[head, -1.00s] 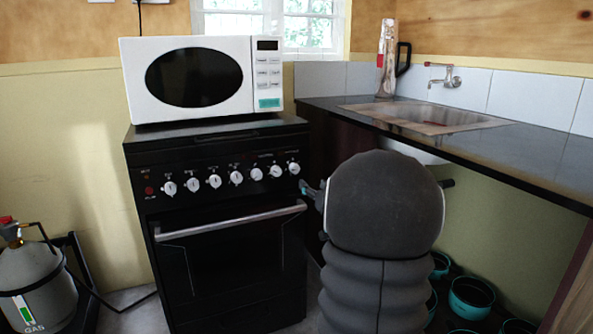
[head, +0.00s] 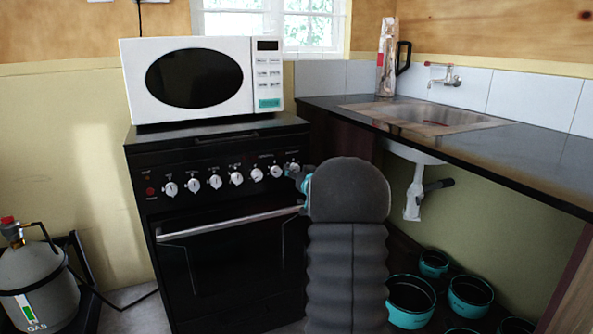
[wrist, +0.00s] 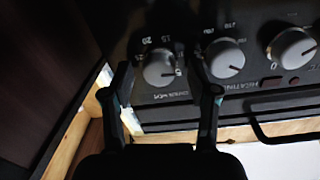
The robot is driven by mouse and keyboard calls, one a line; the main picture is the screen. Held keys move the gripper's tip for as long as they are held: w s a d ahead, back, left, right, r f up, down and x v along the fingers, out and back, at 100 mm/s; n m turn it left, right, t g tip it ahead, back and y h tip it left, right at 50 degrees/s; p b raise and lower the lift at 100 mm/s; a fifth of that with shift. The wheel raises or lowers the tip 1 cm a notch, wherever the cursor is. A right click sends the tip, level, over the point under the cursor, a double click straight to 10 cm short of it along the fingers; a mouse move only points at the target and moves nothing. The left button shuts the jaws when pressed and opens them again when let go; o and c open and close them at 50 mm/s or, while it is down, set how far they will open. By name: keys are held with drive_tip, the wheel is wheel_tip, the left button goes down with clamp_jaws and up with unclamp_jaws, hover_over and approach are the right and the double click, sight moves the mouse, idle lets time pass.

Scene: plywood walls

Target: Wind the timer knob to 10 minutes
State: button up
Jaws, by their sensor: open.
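The timer knob (head: 293,167) is the rightmost of the white knobs on the black stove's front panel. In the wrist view, which looks turned over, it is the leftmost knob (wrist: 160,68), with numbers such as 20, 15 and 5 around it. I cannot read its pointer setting for sure. My gripper (wrist: 160,76) is open, with one dark finger on each side of that knob in the picture; I see no contact. In the head view my gripper (head: 297,178) is just in front of the panel's right end, partly hidden by my arm.
Other knobs (wrist: 226,58) stand close beside the timer knob. The oven handle (head: 230,222) runs below the panel. A white microwave (head: 190,80) stands on the stove. The counter (head: 480,140) is at right, with several teal pots (head: 410,300) beneath it.

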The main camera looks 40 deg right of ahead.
clamp_jaws()
idle(0.3)
idle(1.1)
unclamp_jaws()
drive_tip(key=v, duration=1.2)
